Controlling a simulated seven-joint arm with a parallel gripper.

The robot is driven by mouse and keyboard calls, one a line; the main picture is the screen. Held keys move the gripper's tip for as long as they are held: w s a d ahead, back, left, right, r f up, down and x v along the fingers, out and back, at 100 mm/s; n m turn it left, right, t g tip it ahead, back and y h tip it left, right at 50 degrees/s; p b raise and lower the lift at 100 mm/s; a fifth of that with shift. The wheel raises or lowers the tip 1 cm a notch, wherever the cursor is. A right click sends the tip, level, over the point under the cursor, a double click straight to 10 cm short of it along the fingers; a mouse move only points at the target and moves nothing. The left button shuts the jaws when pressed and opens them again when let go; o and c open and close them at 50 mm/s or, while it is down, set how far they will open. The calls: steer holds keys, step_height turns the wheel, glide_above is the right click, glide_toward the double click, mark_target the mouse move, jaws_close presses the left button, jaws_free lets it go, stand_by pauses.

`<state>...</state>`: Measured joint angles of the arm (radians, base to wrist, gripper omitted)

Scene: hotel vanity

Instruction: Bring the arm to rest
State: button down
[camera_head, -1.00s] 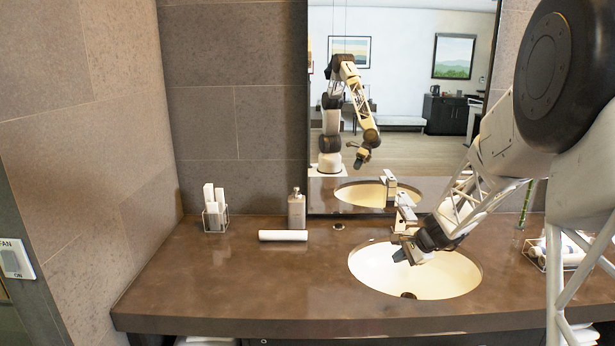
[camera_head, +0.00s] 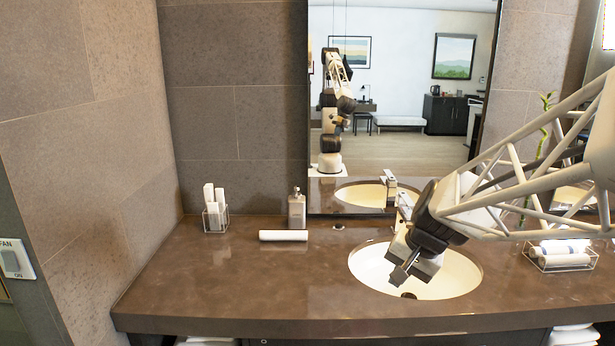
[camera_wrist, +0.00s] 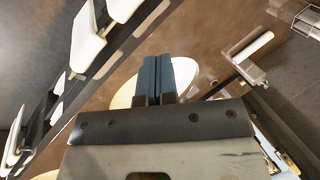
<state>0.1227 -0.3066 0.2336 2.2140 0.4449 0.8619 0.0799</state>
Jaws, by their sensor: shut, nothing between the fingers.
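My gripper (camera_head: 400,274) hangs over the front part of the sink basin (camera_head: 455,272) in the head view, pointing down and to the left. Its fingers are together and hold nothing. In the wrist view the two dark blue fingers (camera_wrist: 156,76) lie side by side, with the pale basin (camera_wrist: 124,95) partly behind them. My arm comes in from the right and hides part of the basin's back edge and the counter there.
The faucet (camera_head: 402,212) stands behind the basin. A basket of rolled towels (camera_head: 562,257) stands right. The left counter front is clear.

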steer(key=s+r+n+h, duration=0.1)
steer(key=s+n+h, duration=0.2)
steer(key=s, duration=1.8)
steer(key=shift+s+r+n+h, duration=0.2)
steer(key=shift+n+h, duration=0.2)
steer(key=shift+n, duration=0.7)
steer(key=c, duration=1.8)
jaws_free()
